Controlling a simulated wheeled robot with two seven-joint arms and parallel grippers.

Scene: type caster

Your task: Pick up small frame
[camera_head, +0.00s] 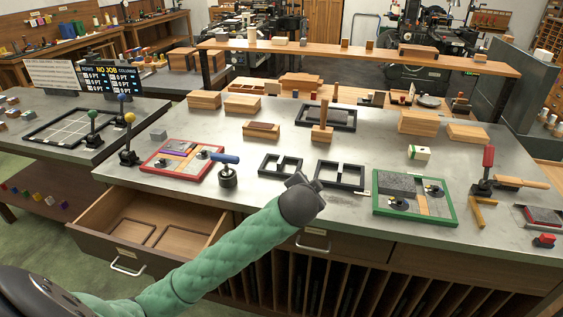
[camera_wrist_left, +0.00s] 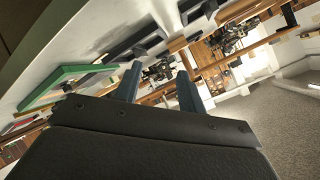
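Two small black frames lie flat on the grey bench top near its front: a left one (camera_head: 266,172) and a right one (camera_head: 362,178), each with short bars inside. A larger black frame (camera_head: 350,127) lies farther back. My left arm, in a green sleeve, reaches in from the lower left. Its dark gripper (camera_head: 303,181) is in front of the gap between the two small frames and covers part of their near corners. In the left wrist view, the two fingers of my left gripper (camera_wrist_left: 160,70) stand apart with nothing between them. My right gripper is not in view.
A red-edged tray (camera_head: 148,170) lies left and a green-edged tray (camera_head: 376,208) right. A blue-handled tool (camera_head: 228,178) stands left of the small frames. An open drawer (camera_head: 105,205) juts out below the bench front. Wooden blocks (camera_head: 262,130) lie behind.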

